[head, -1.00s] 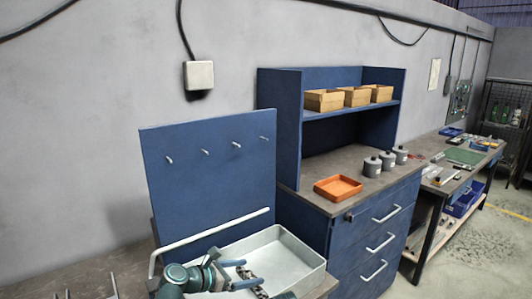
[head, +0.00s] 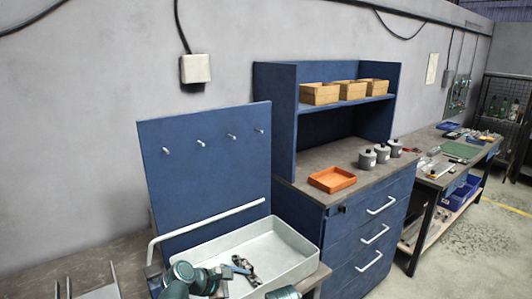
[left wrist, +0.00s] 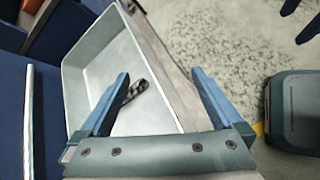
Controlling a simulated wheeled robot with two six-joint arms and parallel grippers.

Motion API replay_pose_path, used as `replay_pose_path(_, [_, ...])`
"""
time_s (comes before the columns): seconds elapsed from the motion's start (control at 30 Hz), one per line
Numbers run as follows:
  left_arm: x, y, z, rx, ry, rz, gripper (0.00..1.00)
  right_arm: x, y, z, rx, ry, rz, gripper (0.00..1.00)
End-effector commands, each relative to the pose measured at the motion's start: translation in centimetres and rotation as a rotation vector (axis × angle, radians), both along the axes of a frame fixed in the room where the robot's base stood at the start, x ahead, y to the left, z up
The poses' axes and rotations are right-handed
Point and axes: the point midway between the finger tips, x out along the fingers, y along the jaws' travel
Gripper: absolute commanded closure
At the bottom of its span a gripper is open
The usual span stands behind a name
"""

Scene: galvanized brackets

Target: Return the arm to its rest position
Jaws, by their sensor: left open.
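My left arm comes in at the bottom of the head view. Its gripper (head: 232,271) is over the left part of the white tray (head: 310,262). In the left wrist view the two blue fingers (left wrist: 163,92) are spread wide with nothing held between them. Galvanized bracket pieces (head: 246,270) lie in the tray, close to the fingers as seen from the head. In the left wrist view a dark metal piece (left wrist: 137,89) shows on the tray floor, apart from the fingers.
A blue pegboard (head: 205,170) with several empty pegs stands behind the tray, with a white rail (head: 215,226) across its lower part. An orange tray (head: 332,180) and grey canisters (head: 382,154) stand on the cabinet. Wooden boxes (head: 345,90) sit on its shelf.

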Motion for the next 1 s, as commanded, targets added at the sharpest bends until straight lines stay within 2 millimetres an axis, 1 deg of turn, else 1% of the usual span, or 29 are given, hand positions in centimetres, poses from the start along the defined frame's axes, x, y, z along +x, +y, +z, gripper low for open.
replay_pose_path(0.17, [-2.4, 1.2, -2.9, 0.278, -0.113, -0.251, 0.0, 0.0, 0.0, 0.0, 0.0, 0.0, 0.0, 0.5])
replay_pose_path(0.27, [-4.2, 2.6, -4.8, 0.485, -0.186, -0.478, 0.0, 0.0, 0.0, 0.0, 0.0, 0.0, 0.0, 0.5])
replay_pose_path(0.3, [-5.0, 3.4, -5.6, 0.568, -0.211, -0.582, 0.0, 0.0, 0.0, 0.0, 0.0, 0.0, 0.0, 0.5])
replay_pose_path(0.4, [-6.7, 5.4, -6.9, 0.739, -0.255, -0.824, 0.0, 0.0, 0.0, 0.0, 0.0, 0.0, 0.0, 0.5])
replay_pose_path(0.6, [-9.2, 8.9, -8.2, 0.953, -0.284, -1.231, 0.0, 0.0, 0.0, 0.0, 0.0, 0.0, 0.0, 0.5])
replay_pose_path(0.73, [-10.6, 11.0, -8.4, 1.038, -0.279, -1.471, 0.0, 0.0, 0.0, -0.1, 0.0, 0.0, 0.0, 0.5])
replay_pose_path(0.77, [-10.8, 9.6, -9.5, 1.03, -0.286, -1.493, 0.0, 0.0, 0.0, -1.1, 0.0, 0.0, 0.0, 0.5])
replay_pose_path(0.8, [-11.2, 8.5, -10.1, 1.028, -0.29, -1.523, 0.0, 0.0, 0.0, -1.7, 0.0, 0.0, 0.0, 0.5])
replay_pose_path(1.0, [-13.5, 3.9, -12.4, 1.022, -0.296, -1.674, 0.0, 0.0, 0.0, -4.0, 0.0, 0.0, 0.0, 0.5])
